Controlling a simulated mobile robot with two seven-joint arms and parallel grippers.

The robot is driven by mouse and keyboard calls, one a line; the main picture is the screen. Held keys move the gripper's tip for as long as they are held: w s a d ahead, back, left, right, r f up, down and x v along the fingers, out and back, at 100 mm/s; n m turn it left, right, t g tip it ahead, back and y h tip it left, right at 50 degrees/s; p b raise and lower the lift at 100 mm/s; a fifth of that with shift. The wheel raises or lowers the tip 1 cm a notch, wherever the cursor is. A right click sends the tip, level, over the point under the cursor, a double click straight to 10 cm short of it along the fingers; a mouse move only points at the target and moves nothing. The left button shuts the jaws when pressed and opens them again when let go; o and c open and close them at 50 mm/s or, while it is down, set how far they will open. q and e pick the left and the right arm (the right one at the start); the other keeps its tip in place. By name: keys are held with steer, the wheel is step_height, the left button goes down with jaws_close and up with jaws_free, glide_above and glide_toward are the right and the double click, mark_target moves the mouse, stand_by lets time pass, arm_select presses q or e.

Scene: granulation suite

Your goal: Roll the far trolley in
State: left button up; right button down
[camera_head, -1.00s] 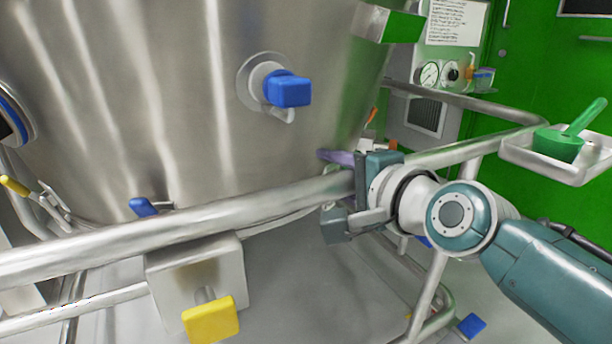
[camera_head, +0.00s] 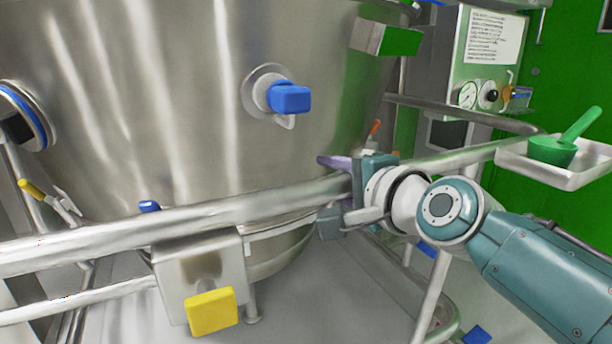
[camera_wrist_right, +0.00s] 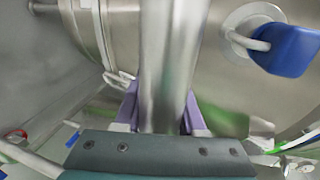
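The trolley carries a large steel bowl (camera_head: 190,110) that fills the left and middle of the head view. Its round push rail (camera_head: 240,208) crosses in front of the bowl. My right gripper (camera_head: 338,195) is around this rail near the middle. In the right wrist view the rail (camera_wrist_right: 165,80) runs between the two purple fingers (camera_wrist_right: 162,112), one on each side, closed on it. A blue-handled valve (camera_head: 288,98) sticks out of the bowl above the rail. My left gripper is not in view.
A gauge panel (camera_head: 487,50) stands at the back right before a green wall (camera_head: 565,75). A steel tray (camera_head: 575,178) with a green scoop (camera_head: 553,150) sits at the right, close above my right arm. A yellow pedal or handle (camera_head: 211,312) hangs under the rail. Grey floor shows below.

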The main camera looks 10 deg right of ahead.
steer(key=shift+r, duration=0.7)
steer(key=c, duration=0.9)
jaws_free()
steer(key=shift+s, duration=0.15)
steer(key=shift+o, duration=0.7)
steer(key=shift+s+d+f, duration=0.1)
steer(key=shift+o, duration=1.3)
steer(key=shift+f, duration=0.1)
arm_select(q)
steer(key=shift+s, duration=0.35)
arm_select(e)
steer(key=shift+f, duration=0.15)
arm_select(q)
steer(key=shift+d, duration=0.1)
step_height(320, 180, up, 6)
steer(key=p, duration=0.5)
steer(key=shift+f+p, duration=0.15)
steer(key=shift+p, duration=0.2)
arm_select(e)
steer(key=v, duration=1)
